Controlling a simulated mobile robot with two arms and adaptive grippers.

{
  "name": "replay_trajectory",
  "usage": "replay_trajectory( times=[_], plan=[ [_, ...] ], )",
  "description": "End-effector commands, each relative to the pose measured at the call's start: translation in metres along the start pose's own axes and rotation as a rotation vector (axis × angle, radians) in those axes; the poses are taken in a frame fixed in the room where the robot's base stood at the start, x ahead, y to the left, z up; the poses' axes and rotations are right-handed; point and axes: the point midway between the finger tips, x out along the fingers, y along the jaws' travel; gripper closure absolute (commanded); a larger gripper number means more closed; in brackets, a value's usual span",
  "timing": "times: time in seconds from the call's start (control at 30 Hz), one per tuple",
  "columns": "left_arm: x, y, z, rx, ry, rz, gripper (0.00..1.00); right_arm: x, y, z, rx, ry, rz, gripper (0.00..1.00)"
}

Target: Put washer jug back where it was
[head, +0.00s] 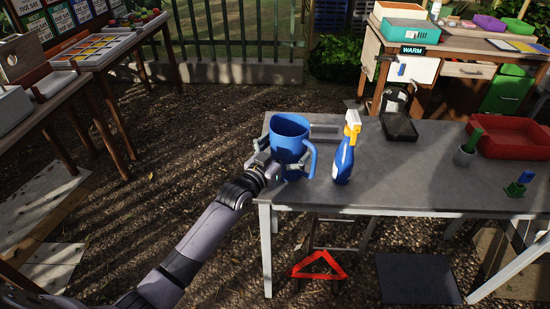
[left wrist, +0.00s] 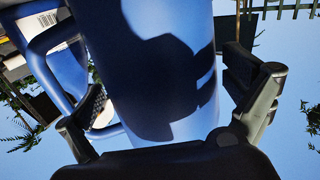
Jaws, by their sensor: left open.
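The blue washer jug (head: 289,132) stands upright at the left end of the grey table, its open top up and its handle toward the right. My left gripper (head: 276,168) reaches it from the left, low on its body. In the left wrist view the jug (left wrist: 155,60) fills the middle, between the two spread fingers of my left gripper (left wrist: 170,108). The fingers are open around the jug; I cannot tell whether either touches it. The jug's base is partly hidden by the gripper. My right gripper is not in view.
A blue spray bottle (head: 343,162) with a yellow and white head stands just right of the jug. The table's middle front is clear.

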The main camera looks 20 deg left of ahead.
Motion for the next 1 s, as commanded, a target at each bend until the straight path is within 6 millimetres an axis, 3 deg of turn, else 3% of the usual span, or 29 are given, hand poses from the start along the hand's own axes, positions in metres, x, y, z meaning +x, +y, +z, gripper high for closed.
replay_trajectory(
  times=[0.3, 0.5, 0.7, 1.0],
  plan=[
    [-0.066, 0.000, 0.002, 0.000, -0.003, 0.000, 0.00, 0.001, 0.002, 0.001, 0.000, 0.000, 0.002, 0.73],
    [-0.097, 0.000, 0.001, 0.002, -0.002, 0.000, 0.00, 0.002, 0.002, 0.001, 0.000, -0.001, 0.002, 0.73],
    [-0.110, 0.000, 0.000, 0.001, -0.001, 0.001, 0.00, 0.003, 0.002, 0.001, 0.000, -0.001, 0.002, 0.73],
    [-0.111, 0.000, 0.000, 0.001, -0.001, 0.001, 0.00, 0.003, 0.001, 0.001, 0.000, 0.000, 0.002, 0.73]
  ],
)
